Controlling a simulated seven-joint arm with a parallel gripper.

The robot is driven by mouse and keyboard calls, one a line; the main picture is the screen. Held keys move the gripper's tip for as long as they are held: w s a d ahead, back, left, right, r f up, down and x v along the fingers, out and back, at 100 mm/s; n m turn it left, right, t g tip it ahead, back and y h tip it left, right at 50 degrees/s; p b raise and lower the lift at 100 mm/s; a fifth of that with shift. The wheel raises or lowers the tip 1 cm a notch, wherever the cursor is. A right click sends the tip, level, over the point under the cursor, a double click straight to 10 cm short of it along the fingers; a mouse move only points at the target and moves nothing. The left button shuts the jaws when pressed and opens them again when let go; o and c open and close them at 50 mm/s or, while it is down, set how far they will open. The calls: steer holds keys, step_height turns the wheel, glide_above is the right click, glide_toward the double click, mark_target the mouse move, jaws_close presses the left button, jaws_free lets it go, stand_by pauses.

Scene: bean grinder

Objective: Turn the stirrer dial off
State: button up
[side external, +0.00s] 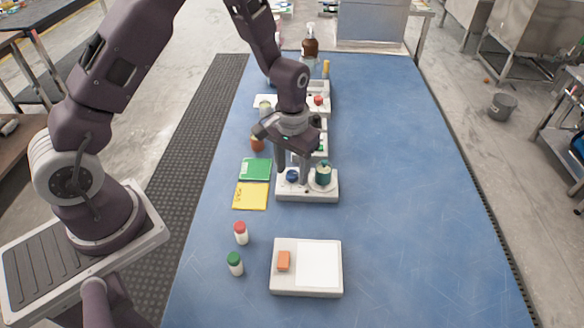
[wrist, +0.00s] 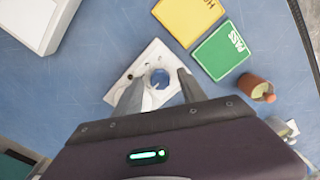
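The near white device (side external: 308,195) stands mid-table, with a round blue dial (side external: 292,176) at its left and a dark green jar (side external: 323,173) on a round plate at its right. In the wrist view the blue dial (wrist: 160,78) sits on the white housing (wrist: 137,72), between the fingertips. My gripper (side external: 291,172) points down over the dial's side of this device. In the wrist view my gripper (wrist: 158,85) is open, one finger on each side of the dial. I cannot tell whether a finger touches it. The dial's marking is too small to read.
Close behind stand more white devices, one with a red part (side external: 318,100). A green card (side external: 255,169), a yellow card (side external: 251,196) and an orange-brown cup (side external: 257,144) lie left. Nearer are two small bottles (side external: 240,233) and a white tray (side external: 307,290). The table's right is clear.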

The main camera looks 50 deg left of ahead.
mark_target(292, 174)
step_height(292, 174, up, 7)
steer(key=shift+r, duration=0.1)
stand_by(0.3)
steer(key=s+r+m+t, duration=0.1)
steer(key=s+r+t, duration=0.1)
steer(key=s+r, duration=0.6)
steer(key=s+r+m+t, duration=0.15)
steer(key=s+r, duration=0.35)
steer(key=r, duration=0.5)
steer(key=s+r+t, duration=0.2)
steer(key=s, duration=0.7)
steer(key=shift+s, duration=0.25)
